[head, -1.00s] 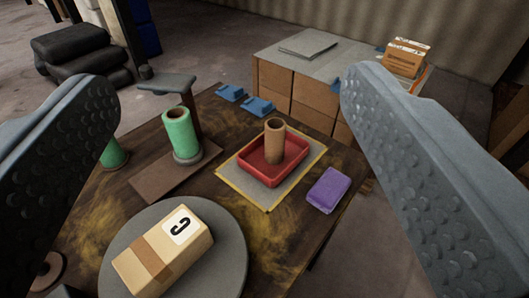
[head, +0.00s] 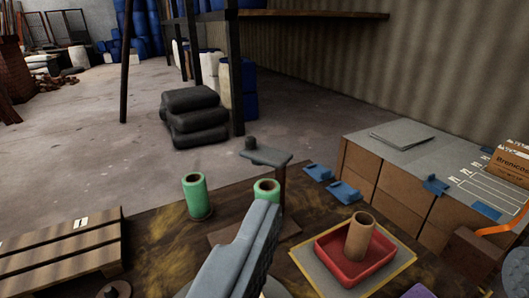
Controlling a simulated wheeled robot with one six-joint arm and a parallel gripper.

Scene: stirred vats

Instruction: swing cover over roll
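The cover appears to be the flat grey plate (head: 265,156) with a knob on one end, carried on a dark post (head: 282,185). It lies beyond a green roll (head: 266,188) on a brown base (head: 222,234) and is not over its open top. A second green roll (head: 196,192) stands to the left. My gripper (head: 390,232) is open and empty. Its left finger is in front of the first roll and hides the roll's lower part. Its right finger shows only partly at the right edge.
A red tray (head: 336,273) holding a brown tube (head: 360,236) sits on a yellow-edged mat (head: 400,266). Blue clips (head: 343,192) lie behind it. A slatted wooden box (head: 62,252) is at left. A carton-like stand (head: 405,190) is at right. Open floor lies beyond the table.

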